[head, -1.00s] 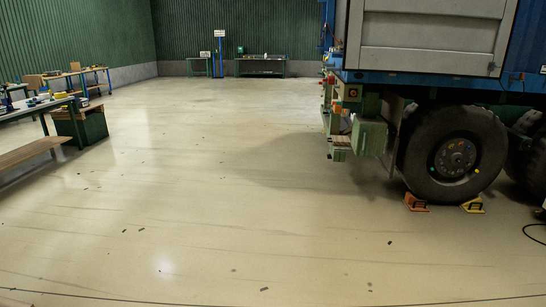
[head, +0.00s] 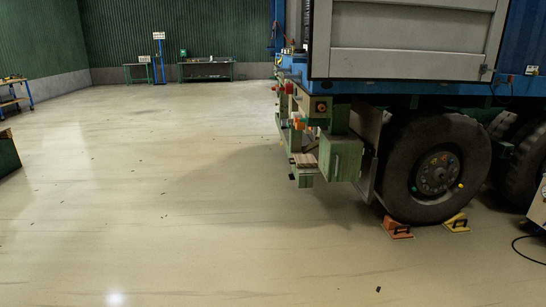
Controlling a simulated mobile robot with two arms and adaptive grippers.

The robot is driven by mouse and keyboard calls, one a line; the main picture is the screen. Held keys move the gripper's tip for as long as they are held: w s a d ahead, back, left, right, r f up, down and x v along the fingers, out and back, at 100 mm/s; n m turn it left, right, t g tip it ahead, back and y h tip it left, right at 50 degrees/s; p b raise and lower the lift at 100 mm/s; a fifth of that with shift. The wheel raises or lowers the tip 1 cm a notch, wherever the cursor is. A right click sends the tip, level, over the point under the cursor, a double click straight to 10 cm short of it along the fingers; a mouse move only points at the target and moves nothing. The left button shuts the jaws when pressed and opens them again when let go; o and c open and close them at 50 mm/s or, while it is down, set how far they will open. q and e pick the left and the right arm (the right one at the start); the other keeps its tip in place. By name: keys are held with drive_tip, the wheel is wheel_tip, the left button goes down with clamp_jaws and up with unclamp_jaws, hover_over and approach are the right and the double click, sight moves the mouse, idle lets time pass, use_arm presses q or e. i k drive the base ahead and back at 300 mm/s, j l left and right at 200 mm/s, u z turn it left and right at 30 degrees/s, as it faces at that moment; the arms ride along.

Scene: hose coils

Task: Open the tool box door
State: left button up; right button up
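A truck with a blue body (head: 518,50) stands on the right. A large grey panelled door or panel (head: 410,45) on its side looks shut, and its top is cut off by the frame. A green box (head: 342,158) hangs under the body, left of the big black wheel (head: 437,170). I cannot tell which of these is the tool box. Neither of my grippers is in view.
An orange chock (head: 398,228) and a yellow chock (head: 456,224) lie by the wheel. A black cable (head: 528,248) lies on the floor at the right edge. A green cabinet (head: 8,155) shows at the left edge. The pale floor (head: 150,210) is mostly clear.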

sight(346, 159)
drive_tip(key=i+z, duration=0.25)
drive_tip(key=i, duration=0.4)
drive_tip(key=i+z, duration=0.25)
drive_tip(key=i, duration=0.4)
drive_tip(key=i+j+z, duration=0.25)
drive_tip(key=i, duration=0.4)
